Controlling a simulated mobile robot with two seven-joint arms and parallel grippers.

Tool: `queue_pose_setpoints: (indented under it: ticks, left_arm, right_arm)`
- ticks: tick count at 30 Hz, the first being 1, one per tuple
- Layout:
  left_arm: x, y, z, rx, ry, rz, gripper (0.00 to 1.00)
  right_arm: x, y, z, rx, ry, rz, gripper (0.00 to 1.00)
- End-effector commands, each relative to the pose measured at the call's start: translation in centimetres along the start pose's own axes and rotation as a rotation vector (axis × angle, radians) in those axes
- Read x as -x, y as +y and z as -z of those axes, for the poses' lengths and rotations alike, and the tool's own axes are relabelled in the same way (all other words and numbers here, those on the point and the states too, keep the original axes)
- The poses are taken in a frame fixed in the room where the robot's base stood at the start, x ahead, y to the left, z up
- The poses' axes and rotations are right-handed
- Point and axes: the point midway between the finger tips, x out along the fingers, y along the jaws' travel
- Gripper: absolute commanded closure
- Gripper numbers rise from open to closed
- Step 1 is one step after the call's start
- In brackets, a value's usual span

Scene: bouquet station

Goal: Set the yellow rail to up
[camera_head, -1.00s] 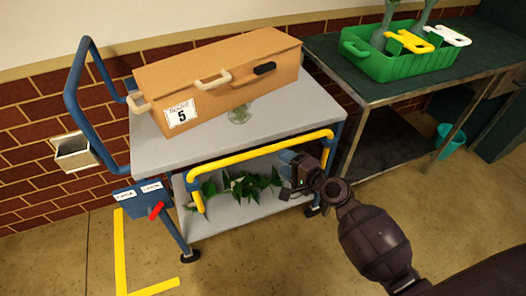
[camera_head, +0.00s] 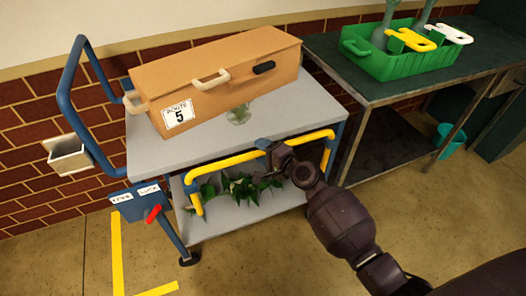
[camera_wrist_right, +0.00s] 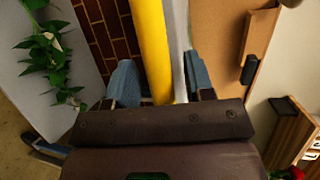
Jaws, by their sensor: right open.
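The yellow rail (camera_head: 225,160) runs along the front of the cart, just below its top's front edge, with bent ends pointing down. My right gripper (camera_head: 272,152) is at the rail's long bar, right of its middle, and covers a short stretch of it. In the right wrist view, the rail (camera_wrist_right: 152,45) passes between the two blue-grey fingers of the open gripper (camera_wrist_right: 162,85). A gap shows on the left side; I cannot tell whether a finger touches it. My left gripper is not in view.
A cardboard case (camera_head: 215,80) and a small glass item (camera_head: 239,115) are on the cart top (camera_head: 310,100). Green stems (camera_head: 240,187) lie on the lower shelf. A red lever (camera_head: 153,214) is at front left. A green crate (camera_head: 400,62) stands on the right table.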

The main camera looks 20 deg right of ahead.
Motion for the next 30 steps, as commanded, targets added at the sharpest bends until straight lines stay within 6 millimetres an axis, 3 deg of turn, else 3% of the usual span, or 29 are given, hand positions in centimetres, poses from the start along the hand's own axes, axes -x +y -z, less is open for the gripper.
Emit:
queue_pose_setpoints:
  ticks: [1,10,17,24,30]
  left_arm:
    - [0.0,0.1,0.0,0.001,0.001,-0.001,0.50]
    - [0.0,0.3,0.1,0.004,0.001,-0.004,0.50]
    - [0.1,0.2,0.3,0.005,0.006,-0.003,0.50]
    - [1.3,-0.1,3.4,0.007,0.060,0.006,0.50]
    - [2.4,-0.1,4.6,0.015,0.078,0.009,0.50]
  right_arm:
    - [0.0,0.0,0.0,0.000,0.000,0.000,0.56]
    - [0.0,0.0,0.0,0.000,0.000,0.000,1.00]
    - [0.1,-0.3,0.0,0.001,0.000,0.001,1.00]
    - [0.6,-4.4,-0.2,0.009,0.000,0.017,1.00]
    - [1.1,-7.5,-0.4,0.009,0.000,0.019,1.00]
